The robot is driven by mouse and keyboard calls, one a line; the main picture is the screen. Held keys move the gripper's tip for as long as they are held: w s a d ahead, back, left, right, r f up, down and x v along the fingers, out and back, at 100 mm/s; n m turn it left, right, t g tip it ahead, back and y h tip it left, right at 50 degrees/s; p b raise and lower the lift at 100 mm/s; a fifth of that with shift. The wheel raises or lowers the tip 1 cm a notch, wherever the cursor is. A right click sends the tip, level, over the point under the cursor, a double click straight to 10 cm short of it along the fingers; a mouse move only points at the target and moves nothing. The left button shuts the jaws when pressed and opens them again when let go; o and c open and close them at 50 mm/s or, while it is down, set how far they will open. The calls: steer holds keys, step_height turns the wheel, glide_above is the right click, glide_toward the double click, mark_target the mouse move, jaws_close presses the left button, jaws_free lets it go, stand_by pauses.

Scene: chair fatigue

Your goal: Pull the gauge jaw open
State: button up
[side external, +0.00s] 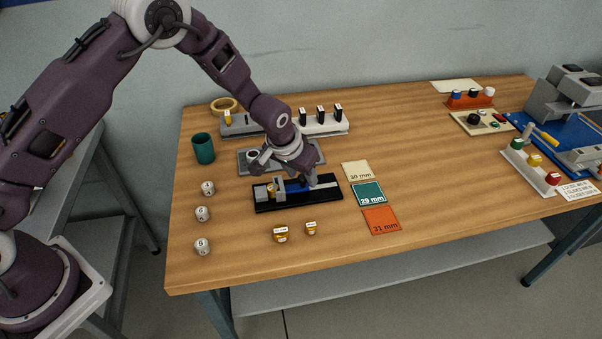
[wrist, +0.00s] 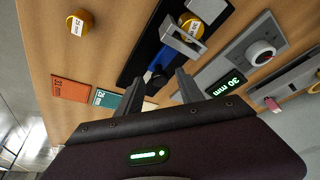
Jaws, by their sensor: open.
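The gauge (side external: 262,207) is a black bar lying on the wooden table. In the wrist view its sliding grey jaw (wrist: 184,42) has a blue handle (wrist: 159,62), and a yellow cylinder (wrist: 190,21) sits between that jaw and the grey fixed jaw (wrist: 208,8). My gripper (side external: 310,184) is low over the right part of the gauge. In the wrist view my open fingers (wrist: 159,72) are on either side of the blue handle's line; I cannot tell if they touch it. A readout (wrist: 226,84) shows 30 mm.
Cards marked 30 mm (side external: 355,170), 29 mm (side external: 369,193) and 31 mm (side external: 381,220) lie right of the gauge. Two yellow cylinders (side external: 281,236) (side external: 311,228) stand in front. A green cup (side external: 203,148) and numbered white pieces (side external: 208,188) are left. The table's front right is clear.

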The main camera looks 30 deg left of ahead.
jaws_close()
stand_by(1.3)
